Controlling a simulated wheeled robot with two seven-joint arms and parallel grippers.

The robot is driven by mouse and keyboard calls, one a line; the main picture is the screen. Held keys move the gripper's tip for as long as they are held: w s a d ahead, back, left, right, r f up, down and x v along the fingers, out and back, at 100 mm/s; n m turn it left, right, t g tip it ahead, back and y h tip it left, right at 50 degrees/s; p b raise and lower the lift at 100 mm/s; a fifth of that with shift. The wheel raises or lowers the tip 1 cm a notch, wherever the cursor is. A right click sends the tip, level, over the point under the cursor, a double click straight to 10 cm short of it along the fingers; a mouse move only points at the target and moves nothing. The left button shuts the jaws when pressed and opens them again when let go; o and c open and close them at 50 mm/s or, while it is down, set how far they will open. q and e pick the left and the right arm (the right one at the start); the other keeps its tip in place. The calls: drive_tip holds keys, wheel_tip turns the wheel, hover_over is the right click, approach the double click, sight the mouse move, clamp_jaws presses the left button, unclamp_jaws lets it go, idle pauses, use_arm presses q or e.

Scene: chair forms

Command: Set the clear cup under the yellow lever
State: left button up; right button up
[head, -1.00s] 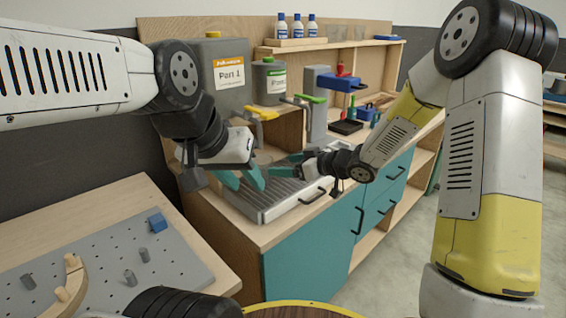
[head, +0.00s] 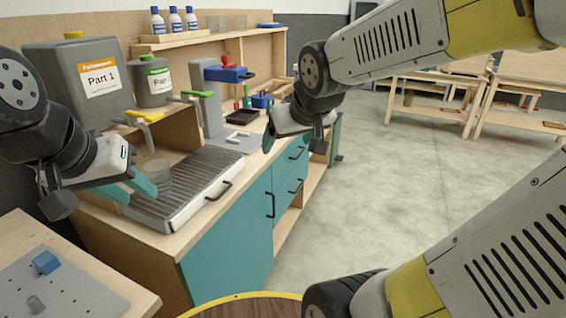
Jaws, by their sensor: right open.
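The clear cup (head: 158,176) stands upright on the grey ribbed drip tray (head: 200,180), below and slightly right of the yellow lever (head: 146,116). The lever belongs to the dispenser with the large grey Part 1 container (head: 78,75). My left gripper (head: 143,197) is at the tray's left end, its teal fingers apart. The far finger overlaps the cup's left edge in the picture; I cannot tell if they touch. My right gripper (head: 293,145) is open and empty, in front of the cabinet's right part, away from the cup.
A Part 2-style grey container (head: 152,82) with a green lever (head: 196,95) is beside the first. White bottles (head: 175,18) and clear cups (head: 218,22) stand on the upper shelf. A black tray (head: 242,117) is on the counter. A pegboard table (head: 60,285) is at front left.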

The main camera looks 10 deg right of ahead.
drive_tip(key=s+a+m+g+y, duration=0.1)
drive_tip(key=s+g, duration=0.1)
drive_tip(key=s, duration=0.9)
drive_tip(key=shift+a+f, duration=0.2)
drive_tip(key=shift+f, duration=0.1)
drive_tip(key=shift+w, duration=0.1)
idle(0.3)
